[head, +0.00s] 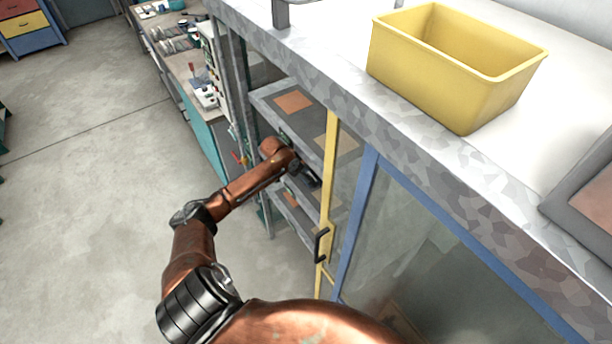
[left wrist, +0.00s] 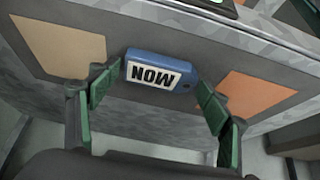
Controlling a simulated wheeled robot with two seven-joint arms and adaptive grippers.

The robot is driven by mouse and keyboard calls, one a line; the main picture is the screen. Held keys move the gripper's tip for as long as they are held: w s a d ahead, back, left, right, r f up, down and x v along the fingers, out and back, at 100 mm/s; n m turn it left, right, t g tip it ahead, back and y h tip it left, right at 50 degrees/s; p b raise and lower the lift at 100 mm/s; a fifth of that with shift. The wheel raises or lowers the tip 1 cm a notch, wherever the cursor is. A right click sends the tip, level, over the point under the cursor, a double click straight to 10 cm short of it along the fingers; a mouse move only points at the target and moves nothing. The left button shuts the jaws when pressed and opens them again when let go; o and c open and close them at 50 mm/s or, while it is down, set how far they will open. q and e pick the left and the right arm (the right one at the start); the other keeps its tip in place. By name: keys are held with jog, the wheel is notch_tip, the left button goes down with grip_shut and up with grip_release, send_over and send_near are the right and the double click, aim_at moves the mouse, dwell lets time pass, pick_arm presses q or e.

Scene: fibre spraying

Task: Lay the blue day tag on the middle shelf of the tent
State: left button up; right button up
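The blue day tag (left wrist: 160,72) has a white label reading "MON", upside down in the left wrist view. It sits between the green-padded fingertips of my left gripper (left wrist: 158,75), which appear to meet its two ends. Behind it is a dark grey shelf surface (left wrist: 115,100); I cannot tell whether the tag touches it. In the head view my left gripper (head: 308,175) reaches into the open tent, below the upper shelf (head: 318,122) and close to a lower shelf (head: 300,218). The tag is hidden there. My right gripper is out of view.
A tan patch (left wrist: 60,45) and an orange patch (left wrist: 255,92) flank the tag. A yellow upright (head: 329,180) with a black handle (head: 320,245) and a blue-framed panel (head: 358,215) stand right of my arm. A yellow bin (head: 445,85) stands on top. Floor at left is clear.

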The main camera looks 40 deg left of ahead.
pick_arm(q)
jog(key=shift+o, duration=0.9)
jog(key=shift+s, duration=0.1)
jog(key=shift+r, duration=0.1)
jog(key=v, duration=0.5)
jog(key=shift+a+r, duration=0.1)
jog(key=shift+a, duration=0.05)
jog(key=s+a+b, duration=0.1)
jog(key=s+a, duration=0.2)
jog(key=s, duration=0.8)
jog(key=shift+s, duration=0.25)
